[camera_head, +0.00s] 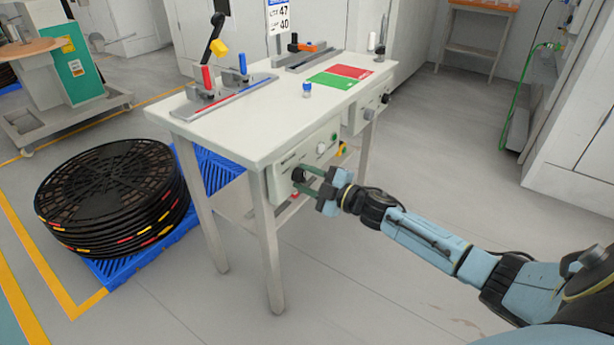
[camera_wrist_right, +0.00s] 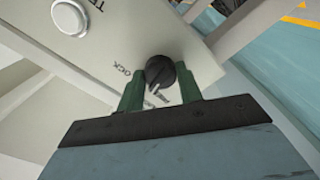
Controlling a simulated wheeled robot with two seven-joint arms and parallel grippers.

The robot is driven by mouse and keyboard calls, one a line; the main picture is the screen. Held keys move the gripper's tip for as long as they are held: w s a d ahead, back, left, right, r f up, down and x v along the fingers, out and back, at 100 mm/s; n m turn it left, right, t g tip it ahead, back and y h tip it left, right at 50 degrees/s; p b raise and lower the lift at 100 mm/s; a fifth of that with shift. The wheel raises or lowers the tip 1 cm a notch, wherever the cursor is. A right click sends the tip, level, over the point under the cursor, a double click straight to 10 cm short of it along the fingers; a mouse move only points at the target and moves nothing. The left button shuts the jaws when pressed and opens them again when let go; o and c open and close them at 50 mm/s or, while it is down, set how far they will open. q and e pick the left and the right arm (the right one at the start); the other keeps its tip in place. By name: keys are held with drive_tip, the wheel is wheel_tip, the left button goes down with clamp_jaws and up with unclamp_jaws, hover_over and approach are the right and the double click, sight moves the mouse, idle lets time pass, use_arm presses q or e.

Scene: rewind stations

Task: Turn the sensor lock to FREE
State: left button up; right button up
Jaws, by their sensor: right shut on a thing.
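The sensor lock is a round black knob (camera_head: 298,173) on the front panel (camera_head: 287,181) of the white table's control box. My right gripper (camera_head: 308,182) reaches it from the right, with its green fingers on either side of the knob. In the right wrist view the knob (camera_wrist_right: 160,71) sits between the two fingers (camera_wrist_right: 161,90), and the gripper is shut on it. A white pointer mark on the knob faces the gripper side, between lettering at its left and partly hidden lettering below. My left gripper is not in view.
A white push button (camera_wrist_right: 70,17) is beside the knob on the panel. The white table (camera_head: 262,122) carries a red and green mat (camera_head: 340,77) and a small blue-capped item (camera_head: 307,89). Black reels (camera_head: 112,190) are stacked on a blue pallet (camera_head: 143,262) at left. The floor at right is clear.

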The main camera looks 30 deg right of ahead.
drive_tip(key=shift+n, duration=3.4)
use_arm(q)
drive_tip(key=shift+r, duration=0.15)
use_arm(e)
drive_tip(key=o, duration=1)
